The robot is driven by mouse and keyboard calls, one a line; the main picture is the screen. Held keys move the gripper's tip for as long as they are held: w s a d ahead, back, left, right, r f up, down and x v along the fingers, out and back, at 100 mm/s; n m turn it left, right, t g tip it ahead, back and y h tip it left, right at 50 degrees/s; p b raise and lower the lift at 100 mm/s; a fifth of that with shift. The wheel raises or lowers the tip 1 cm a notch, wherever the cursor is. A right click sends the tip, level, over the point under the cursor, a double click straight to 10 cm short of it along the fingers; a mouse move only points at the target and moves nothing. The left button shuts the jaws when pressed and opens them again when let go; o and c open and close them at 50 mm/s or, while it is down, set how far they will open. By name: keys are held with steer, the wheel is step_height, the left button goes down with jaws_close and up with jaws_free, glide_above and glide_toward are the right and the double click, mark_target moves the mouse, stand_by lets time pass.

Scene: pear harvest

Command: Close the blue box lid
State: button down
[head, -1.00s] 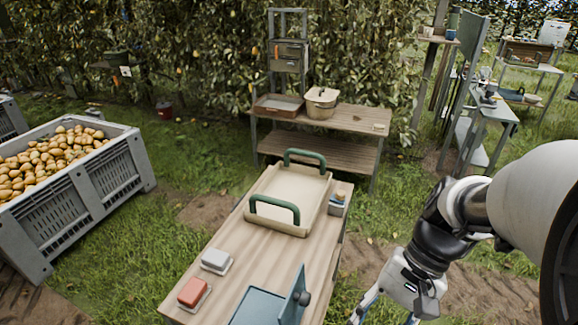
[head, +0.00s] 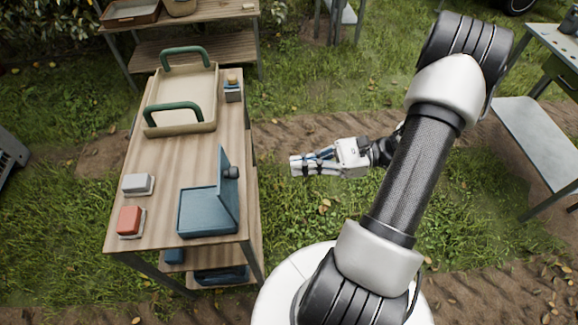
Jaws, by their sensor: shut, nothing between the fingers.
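The blue box (head: 197,211) sits at the near right corner of the wooden table (head: 160,168). Its lid (head: 227,190) stands upright along the box's right side, open, with a dark round knob (head: 231,172) on its outer face. My gripper (head: 294,166) is to the right of the table, over the grass, pointing left toward the lid. It is shut and empty, apart from the box and lid.
A beige tray with green handles (head: 211,108) stands at the table's far end, with a small grey-blue container (head: 233,92) beside it. A white block (head: 138,184) and a red block (head: 130,220) lie left of the box. A grey table (head: 535,145) stands at the right.

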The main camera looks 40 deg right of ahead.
steer(key=b+x, duration=0.2)
steer(key=x, duration=0.9)
steer(key=shift+a+b, duration=0.3)
steer(key=shift+a, duration=0.05)
steer(key=shift+w, duration=0.15)
